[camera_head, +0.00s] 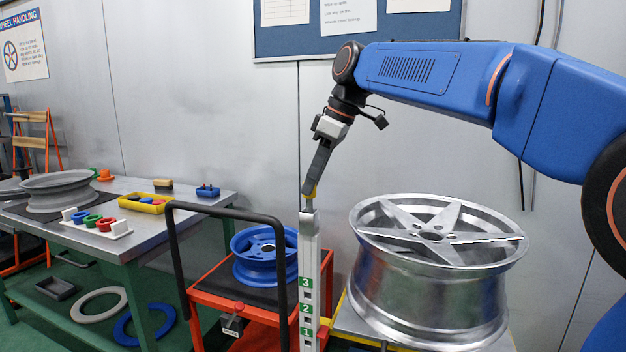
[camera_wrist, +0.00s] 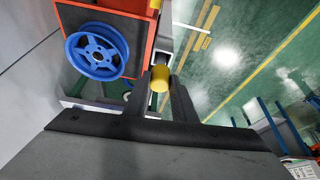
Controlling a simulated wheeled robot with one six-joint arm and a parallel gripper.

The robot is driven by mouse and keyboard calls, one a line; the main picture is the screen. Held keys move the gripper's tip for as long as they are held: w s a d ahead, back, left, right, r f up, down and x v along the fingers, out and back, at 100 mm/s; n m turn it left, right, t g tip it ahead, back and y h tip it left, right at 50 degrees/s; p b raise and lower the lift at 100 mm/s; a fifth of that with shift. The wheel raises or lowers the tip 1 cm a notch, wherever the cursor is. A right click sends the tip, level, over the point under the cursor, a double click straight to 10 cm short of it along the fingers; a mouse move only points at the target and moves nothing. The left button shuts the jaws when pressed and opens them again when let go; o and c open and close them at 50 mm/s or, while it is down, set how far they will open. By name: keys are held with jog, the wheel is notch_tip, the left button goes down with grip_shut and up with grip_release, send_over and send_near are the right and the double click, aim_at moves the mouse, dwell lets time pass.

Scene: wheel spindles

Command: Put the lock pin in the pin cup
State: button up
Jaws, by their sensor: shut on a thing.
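My gripper (camera_head: 311,188) points down just above the top of a pale upright post (camera_head: 309,240) marked with green numbers 1, 2 and 3. I cannot clearly make out the pin cup in either view.
A red cart (camera_head: 205,284) with a black handle carries a blue wheel (camera_head: 265,252) left of the post. A large silver wheel (camera_head: 425,290) stands close on the right. A workbench (camera_head: 150,228) at left holds a yellow tray (camera_head: 146,207) and a white rack of coloured rings (camera_head: 118,235).

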jog(key=o, duration=1)
jog(key=shift+o, duration=0.2)
jog(key=shift+r, duration=0.1)
jog(key=v, duration=1.1)
jog(key=shift+d+r, duration=0.25)
jog(key=shift+r, duration=0.1)
jog(key=shift+s, duration=0.1)
jog(key=s+d+f+m+t+h, duration=0.1)
jog(key=s+d+f+m, duration=0.4)
jog(key=f, duration=0.8)
jog(key=s+d+f+m+t+h, duration=0.1)
jog(key=s+d+f+m, duration=0.4)
jog(key=s+d+f, duration=0.6)
jog(key=s+d+f+m+t+h, duration=0.1)
jog(key=s+d+f+m+h, duration=0.1)
jog(key=s+d+f+m, duration=0.3)
jog(key=s+d+f, duration=0.3)
jog(key=s+f, duration=0.4)
jog(key=f, duration=0.4)
jog(key=shift+s+d+f+t, duration=0.15)
jog(key=shift+s+d+t, duration=0.1)
jog(key=shift+s+t, duration=0.1)
